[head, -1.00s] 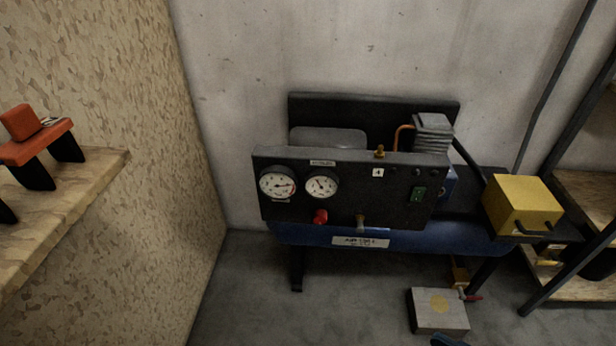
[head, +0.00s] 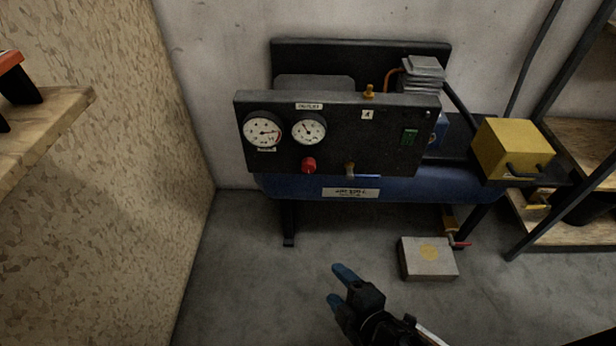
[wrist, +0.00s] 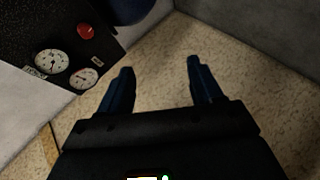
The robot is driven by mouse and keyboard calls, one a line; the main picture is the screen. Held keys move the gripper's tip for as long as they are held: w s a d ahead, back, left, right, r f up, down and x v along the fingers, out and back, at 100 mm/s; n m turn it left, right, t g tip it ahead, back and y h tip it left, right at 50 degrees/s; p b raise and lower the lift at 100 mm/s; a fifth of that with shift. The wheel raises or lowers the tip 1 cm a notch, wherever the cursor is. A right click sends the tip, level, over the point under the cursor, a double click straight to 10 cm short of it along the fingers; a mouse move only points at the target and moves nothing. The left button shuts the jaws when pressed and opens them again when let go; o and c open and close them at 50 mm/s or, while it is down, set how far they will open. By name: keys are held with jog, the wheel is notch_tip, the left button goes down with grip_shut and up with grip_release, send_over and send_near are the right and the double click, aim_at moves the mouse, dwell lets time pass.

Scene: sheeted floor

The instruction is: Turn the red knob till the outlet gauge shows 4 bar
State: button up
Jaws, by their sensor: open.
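The red knob (head: 309,166) sits low on the black panel (head: 385,150) of a compressor. Two round white gauges are above it, the left gauge (head: 263,131) and the right gauge (head: 309,129). Their readings are too small to tell for sure. My gripper (head: 340,285) is open and empty, below and in front of the panel, apart from the knob. In the wrist view the gripper (wrist: 158,80) has its two blue fingers spread. The knob (wrist: 85,31) and both gauges show there at the upper left, outside the fingers.
A brass valve with a blue lever (head: 362,174) is right of the knob. A blue tank (head: 420,188) lies below the panel. A yellow box (head: 512,148) is at the right, a grey block (head: 428,260) on the floor. A chipboard wall (head: 130,200) closes the left side.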

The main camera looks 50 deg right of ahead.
jog(key=w+d+f+n+h+b, duration=0.25)
jog(key=w+d+h, duration=0.35)
jog(key=w, duration=0.4)
jog(key=n+h, duration=0.3)
jog(key=h, duration=0.1)
send_near(308, 170)
jog(key=d, duration=0.1)
jog(key=shift+m, duration=0.25)
jog(key=x, duration=0.8)
jog(key=shift+w+a+b, duration=0.2)
jog(key=shift+b, duration=0.2)
